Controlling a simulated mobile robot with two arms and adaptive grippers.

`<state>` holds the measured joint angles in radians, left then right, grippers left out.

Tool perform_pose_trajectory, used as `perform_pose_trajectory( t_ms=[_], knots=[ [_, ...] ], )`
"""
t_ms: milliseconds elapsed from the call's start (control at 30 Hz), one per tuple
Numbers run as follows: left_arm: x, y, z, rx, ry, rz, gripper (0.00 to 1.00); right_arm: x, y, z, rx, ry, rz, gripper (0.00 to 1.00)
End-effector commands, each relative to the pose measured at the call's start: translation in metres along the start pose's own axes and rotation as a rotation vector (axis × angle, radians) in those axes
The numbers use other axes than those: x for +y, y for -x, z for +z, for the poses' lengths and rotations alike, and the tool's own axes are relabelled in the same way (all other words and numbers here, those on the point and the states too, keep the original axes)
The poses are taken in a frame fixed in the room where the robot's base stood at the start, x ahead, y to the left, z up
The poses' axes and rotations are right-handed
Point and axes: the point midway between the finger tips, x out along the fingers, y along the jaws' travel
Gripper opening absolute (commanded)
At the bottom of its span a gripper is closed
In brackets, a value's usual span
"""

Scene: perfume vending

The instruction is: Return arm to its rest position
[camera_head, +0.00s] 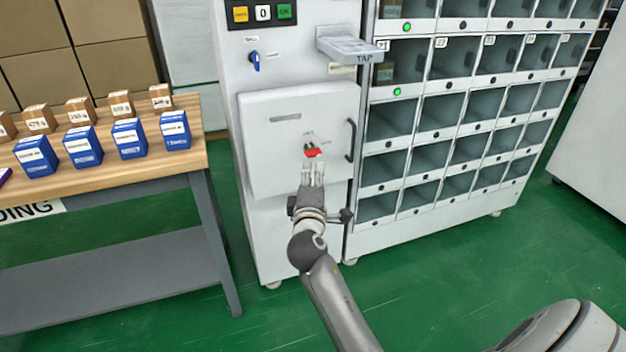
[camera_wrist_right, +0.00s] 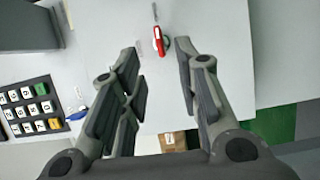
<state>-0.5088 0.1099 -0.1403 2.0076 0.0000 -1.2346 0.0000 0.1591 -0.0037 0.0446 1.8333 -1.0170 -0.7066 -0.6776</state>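My right gripper (camera_head: 312,174) is in front of the white door (camera_head: 262,150) of the vending machine, just below a red knob (camera_head: 313,153). In the right wrist view my right gripper (camera_wrist_right: 160,75) is open, with nothing between its fingers. The red knob (camera_wrist_right: 158,41) shows beyond the fingertips, apart from them as far as I can tell. My right arm reaches forward from the bottom of the head view. My left gripper is not in view.
A blue key-like handle (camera_head: 255,61), a keypad (camera_wrist_right: 30,107) and a TAP reader shelf (camera_head: 347,47) are on the machine. Open compartments (camera_head: 428,158) stand to the right. A wooden table (camera_head: 105,172) with blue and brown boxes stands left. Green floor (camera_head: 440,290) is clear in front.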

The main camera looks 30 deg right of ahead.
Motion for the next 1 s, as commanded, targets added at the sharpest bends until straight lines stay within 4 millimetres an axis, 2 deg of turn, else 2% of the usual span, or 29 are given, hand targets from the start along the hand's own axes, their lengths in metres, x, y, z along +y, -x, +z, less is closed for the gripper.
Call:
perform_pose_trajectory(
  t_ms=[133,633,733,767,867,967,1000],
  knots=[
    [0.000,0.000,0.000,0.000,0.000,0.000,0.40,0.000,0.009,0.000,0.000,-0.001,-0.001,0.30],
    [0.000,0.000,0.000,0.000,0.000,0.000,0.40,0.000,0.010,0.000,-0.001,-0.001,0.000,0.30],
    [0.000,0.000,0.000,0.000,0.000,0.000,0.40,-0.008,0.012,0.001,0.001,-0.015,-0.020,0.30],
    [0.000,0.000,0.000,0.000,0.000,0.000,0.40,-0.014,0.014,0.002,0.003,-0.027,-0.037,0.30],
    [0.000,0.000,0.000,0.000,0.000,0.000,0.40,-0.054,0.029,0.006,0.011,-0.109,-0.142,0.30],
    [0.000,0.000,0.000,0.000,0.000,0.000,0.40,-0.115,0.060,0.012,0.007,-0.238,-0.317,0.30],
    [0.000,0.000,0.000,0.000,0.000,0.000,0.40,-0.141,0.076,0.015,-0.002,-0.294,-0.399,0.30]
  ],
)
